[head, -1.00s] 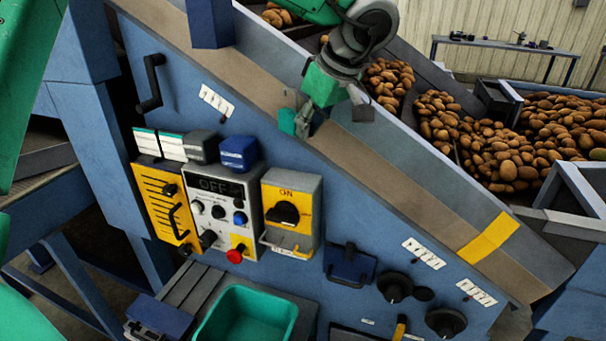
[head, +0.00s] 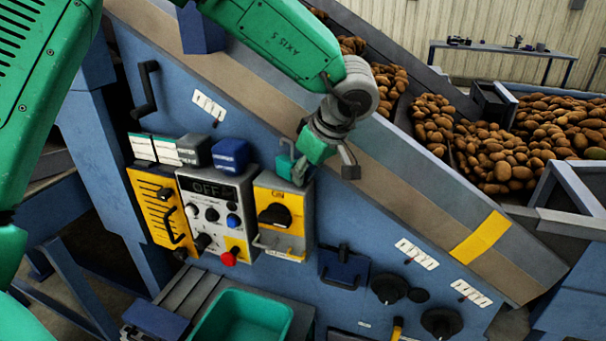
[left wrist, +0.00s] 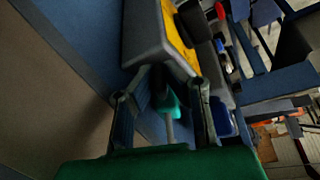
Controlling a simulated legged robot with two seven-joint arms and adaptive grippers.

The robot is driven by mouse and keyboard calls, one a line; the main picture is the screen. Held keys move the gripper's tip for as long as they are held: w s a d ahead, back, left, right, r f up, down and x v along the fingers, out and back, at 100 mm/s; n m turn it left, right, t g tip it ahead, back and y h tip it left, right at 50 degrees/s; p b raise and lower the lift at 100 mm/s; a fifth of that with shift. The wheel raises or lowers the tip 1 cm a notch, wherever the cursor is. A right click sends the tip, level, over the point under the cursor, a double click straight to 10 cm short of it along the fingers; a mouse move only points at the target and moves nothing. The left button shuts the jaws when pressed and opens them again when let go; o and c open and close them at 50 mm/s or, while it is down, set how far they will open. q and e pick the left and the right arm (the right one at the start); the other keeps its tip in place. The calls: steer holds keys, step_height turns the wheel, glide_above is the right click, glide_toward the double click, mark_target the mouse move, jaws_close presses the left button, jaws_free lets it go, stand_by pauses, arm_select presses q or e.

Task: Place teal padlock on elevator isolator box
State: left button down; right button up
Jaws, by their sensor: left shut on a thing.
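The teal padlock (head: 285,163) is in my left gripper (head: 294,168), which is shut on it. In the left wrist view the padlock's teal body (left wrist: 172,104) shows between the two fingers, partly hidden. The isolator box (head: 298,191), grey with a yellow front, a black rotary switch and "ON" above it, is on the blue panel. A grey metal bar or hasp (head: 272,247) is low on its front. The gripper is just above the box's upper right corner. In the left wrist view the box (left wrist: 150,38) is just beyond the fingertips.
Left of the isolator box are a control box (head: 209,188) reading "OFF" and a yellow panel (head: 153,211) with a black handle. A blue latch-like part (head: 342,268) is at lower right. A teal bin (head: 243,320) stands below. The sloping conveyor edge (head: 400,191) runs behind the gripper.

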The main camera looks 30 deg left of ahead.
mark_target(285, 179)
arm_select(q)
steer(key=shift+a+f, duration=0.1)
steer(key=shift+a, duration=0.05)
steer(key=c, duration=1.6)
jaws_free()
steer(key=a, duration=0.1)
steer(key=a+f, duration=0.1)
steer(key=a, duration=0.1)
steer(key=shift+s, duration=0.2)
steer(key=shift+c, duration=0.2)
steer(key=shift+a+f, duration=0.1)
steer(key=shift+a, duration=0.25)
steer(key=shift+d, duration=0.6)
steer(key=shift+d+r, duration=0.2)
steer(key=shift+d, duration=0.45)
steer(key=shift+w+a+r, duration=0.1)
steer(key=shift+a+r, duration=0.1)
steer(key=shift+r, duration=0.05)
steer(key=v, duration=0.4)
steer(key=a+v, duration=0.1)
steer(key=v, duration=0.1)
steer(key=shift+a+r, duration=0.1)
steer(key=shift+r, duration=0.15)
steer(key=shift+p+v, duration=0.3)
steer(key=shift+v, duration=2.45)
arm_select(e)
steer(key=shift+a+r, duration=0.35)
steer(key=shift+a, duration=0.2)
steer(key=shift+a+r, duration=0.3)
steer(key=shift+a, duration=0.2)
